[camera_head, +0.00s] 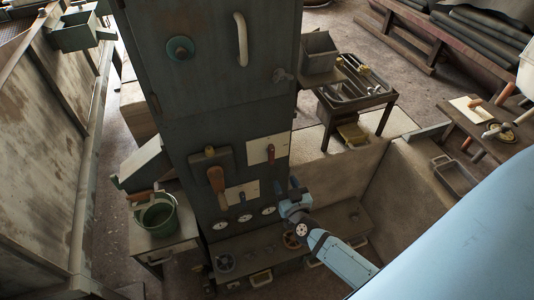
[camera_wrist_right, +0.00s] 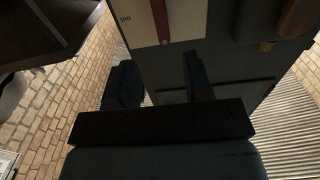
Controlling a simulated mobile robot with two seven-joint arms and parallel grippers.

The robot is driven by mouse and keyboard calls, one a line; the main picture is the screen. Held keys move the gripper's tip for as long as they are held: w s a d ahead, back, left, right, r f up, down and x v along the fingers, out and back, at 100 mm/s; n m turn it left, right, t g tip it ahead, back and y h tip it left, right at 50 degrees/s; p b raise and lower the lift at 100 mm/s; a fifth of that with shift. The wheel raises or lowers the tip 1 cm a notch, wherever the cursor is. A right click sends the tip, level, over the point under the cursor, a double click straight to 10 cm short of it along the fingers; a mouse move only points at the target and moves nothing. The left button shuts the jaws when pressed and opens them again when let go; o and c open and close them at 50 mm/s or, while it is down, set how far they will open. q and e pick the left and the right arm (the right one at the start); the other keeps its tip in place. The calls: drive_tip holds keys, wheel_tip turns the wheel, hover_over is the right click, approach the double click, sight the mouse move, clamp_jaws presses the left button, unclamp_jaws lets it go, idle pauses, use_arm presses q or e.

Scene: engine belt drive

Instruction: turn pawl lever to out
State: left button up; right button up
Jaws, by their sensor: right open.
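A tall dark green cabinet (camera_head: 235,108) carries several levers on its front. A red lever (camera_head: 271,154) hangs down on a pale plate (camera_head: 257,149); a red lever (camera_wrist_right: 161,20) on a pale plate also shows at the top of the right wrist view. A large brown handle (camera_head: 216,181) hangs to its left. A small dark blue lever (camera_head: 242,197) sits on a lower pale plate. I cannot tell which one is the pawl lever. My right gripper (camera_head: 287,186) is open and empty, below the red lever and apart from it. My left gripper is out of view.
Round gauges (camera_head: 246,217) line the cabinet below the plates. A low bench with handwheels (camera_head: 291,240) stands under my right gripper. A green bucket (camera_head: 158,215) stands on a side table at left. A tray table (camera_head: 355,88) stands behind at right.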

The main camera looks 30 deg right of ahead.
sight(272, 158)
drive_tip(key=x, duration=1.2)
clamp_jaws()
